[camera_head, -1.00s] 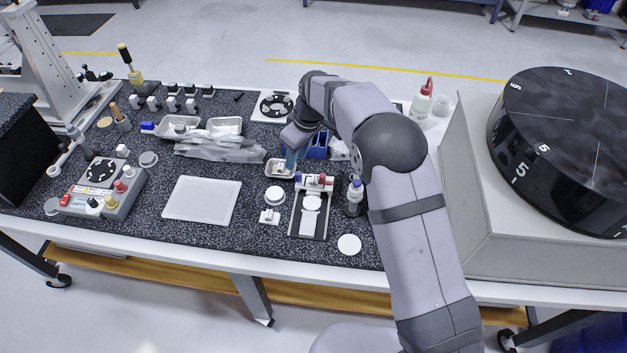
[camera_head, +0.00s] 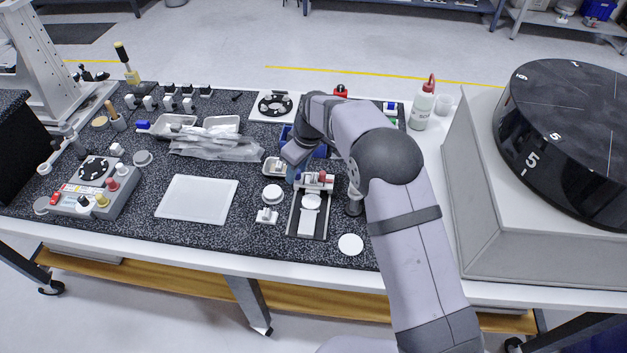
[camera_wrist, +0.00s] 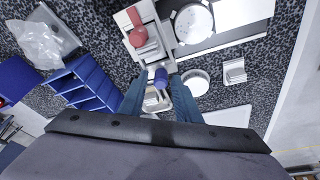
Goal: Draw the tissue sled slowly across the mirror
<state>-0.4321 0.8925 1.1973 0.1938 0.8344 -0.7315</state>
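The mirror fixture (camera_head: 294,226) is a dark frame with a pale round disc, probably the mirror (camera_head: 311,202), and a white strip below it. The disc also shows in the wrist view (camera_wrist: 192,22). I cannot tell for sure which part is the tissue sled. My gripper (camera_wrist: 157,88) has its blue fingers apart, near the blue-knob end of the bridge. No held object shows between them. In the head view my gripper (camera_head: 292,174) hides part of that end.
A small tray (camera_head: 268,166) lies close to my gripper, left of the fixture. A blue rack (camera_wrist: 85,82) stands close by. A round dish (camera_head: 272,193) and a small white block (camera_head: 267,215) sit left of the fixture. A flat white tray (camera_head: 197,198) lies farther left.

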